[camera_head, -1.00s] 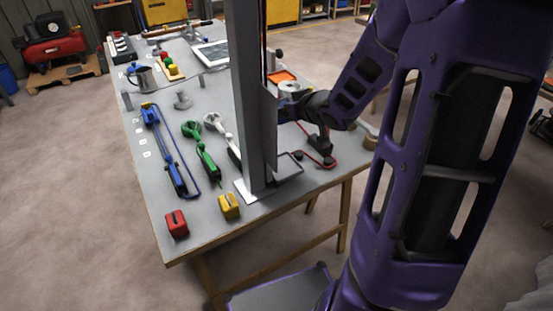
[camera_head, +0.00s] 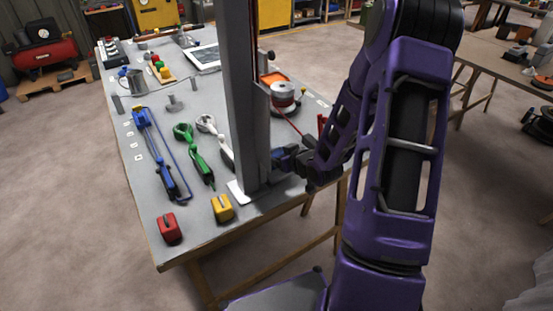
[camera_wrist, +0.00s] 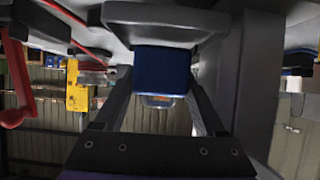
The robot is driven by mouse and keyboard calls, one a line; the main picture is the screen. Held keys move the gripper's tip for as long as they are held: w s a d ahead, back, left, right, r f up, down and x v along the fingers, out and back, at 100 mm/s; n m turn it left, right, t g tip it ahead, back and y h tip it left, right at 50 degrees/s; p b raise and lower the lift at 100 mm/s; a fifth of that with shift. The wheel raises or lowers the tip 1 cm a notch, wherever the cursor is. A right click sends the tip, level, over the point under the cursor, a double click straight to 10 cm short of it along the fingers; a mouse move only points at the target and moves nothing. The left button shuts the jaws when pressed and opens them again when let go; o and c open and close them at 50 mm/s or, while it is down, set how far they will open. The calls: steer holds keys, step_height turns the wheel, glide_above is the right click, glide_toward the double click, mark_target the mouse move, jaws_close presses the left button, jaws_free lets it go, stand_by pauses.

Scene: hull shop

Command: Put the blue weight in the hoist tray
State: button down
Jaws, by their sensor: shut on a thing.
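The blue weight (camera_wrist: 162,68) is between the two fingers of my gripper (camera_wrist: 160,100) in the wrist view. My gripper is shut on it. The hoist tray (camera_wrist: 165,20), a grey plate, lies right against the weight's edge in that view, which looks upside down. I cannot tell whether weight and tray touch. In the head view my gripper (camera_head: 284,160) is low beside the grey hoist mast (camera_head: 240,100), close to the mast's foot. The tray and the weight cannot be made out clearly there.
A red weight (camera_head: 169,228) and a yellow weight (camera_head: 222,208) stand at the table's near edge. Blue (camera_head: 160,155) and green (camera_head: 194,155) rigging tools lie left of the mast. A spool (camera_head: 283,94) stands behind my gripper. A red crank (camera_wrist: 15,80) is close by in the wrist view.

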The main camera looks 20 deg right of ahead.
steer(key=shift+f, duration=0.55)
steer(key=shift+f, duration=0.2)
steer(key=shift+c, duration=1.2)
jaws_free()
steer(key=shift+r, duration=0.1)
steer(key=shift+r, duration=0.2)
steer(key=p+v, duration=0.1)
steer(key=v, duration=1.1)
